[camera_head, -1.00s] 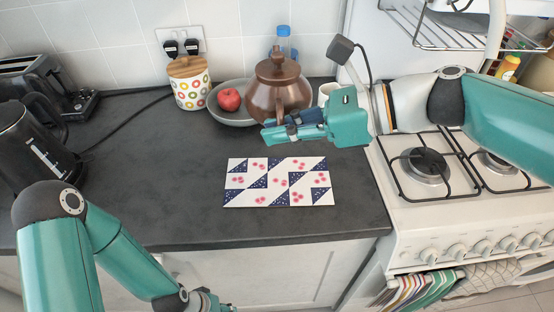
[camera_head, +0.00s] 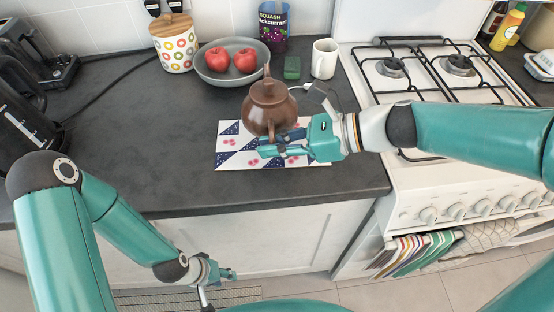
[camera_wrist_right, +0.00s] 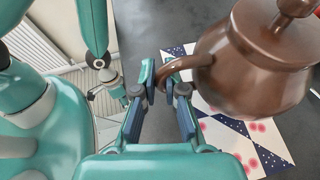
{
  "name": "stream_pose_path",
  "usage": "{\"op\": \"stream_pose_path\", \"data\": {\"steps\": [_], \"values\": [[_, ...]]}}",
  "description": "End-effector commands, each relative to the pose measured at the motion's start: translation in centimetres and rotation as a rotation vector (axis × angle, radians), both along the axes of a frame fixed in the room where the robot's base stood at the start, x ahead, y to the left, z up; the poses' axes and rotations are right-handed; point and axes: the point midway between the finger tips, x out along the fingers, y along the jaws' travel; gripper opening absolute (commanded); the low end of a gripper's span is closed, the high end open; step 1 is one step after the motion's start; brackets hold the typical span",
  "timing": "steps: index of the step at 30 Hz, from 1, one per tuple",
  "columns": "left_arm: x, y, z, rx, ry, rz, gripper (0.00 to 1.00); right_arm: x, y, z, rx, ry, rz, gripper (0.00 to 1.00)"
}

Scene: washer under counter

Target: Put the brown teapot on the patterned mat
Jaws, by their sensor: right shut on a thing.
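The brown teapot (camera_head: 268,107) is upright over the back part of the patterned mat (camera_head: 232,160). In the right wrist view, the teapot (camera_wrist_right: 262,70) is large at the upper right, with the mat (camera_wrist_right: 236,142) below it. I cannot tell whether its base touches the mat. My right gripper (camera_head: 272,146) is at the teapot's near side; in the wrist view its fingers (camera_wrist_right: 163,82) are shut on the teapot's curved handle. My left gripper (camera_head: 228,274) hangs low in front of the counter, away from the teapot; its fingers are too small to judge.
Behind the teapot stand a grey bowl (camera_head: 232,78) with two red apples, a squash container (camera_head: 273,28), a green block (camera_head: 292,67) and a white mug (camera_head: 324,58). A dotted canister (camera_head: 175,45) is at the back left. The stove (camera_head: 440,75) is right. The counter left of the mat is clear.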

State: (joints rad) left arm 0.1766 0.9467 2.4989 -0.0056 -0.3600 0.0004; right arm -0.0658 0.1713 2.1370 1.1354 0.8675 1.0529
Motion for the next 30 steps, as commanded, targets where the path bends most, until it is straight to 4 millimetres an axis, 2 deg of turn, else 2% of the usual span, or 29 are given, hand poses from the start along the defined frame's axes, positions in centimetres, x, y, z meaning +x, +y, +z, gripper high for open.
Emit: {"op": "stream_pose_path", "data": {"steps": [3, 12, 26, 27, 30], "values": [[0.0, 0.0, -0.2, 0.0, 0.0, 0.0, 0.4, 0.1, 0.0, -0.6, 0.002, -0.003, -0.001, 0.0], [0.0, 0.0, -1.0, 0.0, 0.0, 0.0, 0.4, 0.0, 0.0, -4.1, 0.002, -0.001, -0.001, 0.0], [0.0, 0.0, -1.4, 0.0, 0.0, 0.0, 0.4, 0.0, 0.0, -4.7, 0.002, -0.004, -0.001, 0.0], [0.0, 0.0, -1.3, 0.0, 0.0, 0.0, 0.4, 0.0, 0.0, -4.8, 0.0, 0.001, -0.001, 0.15], [0.0, 0.0, -1.2, 0.0, 0.0, 0.0, 0.4, 0.0, 0.0, -4.8, 0.0, 0.001, -0.001, 0.32]]}}
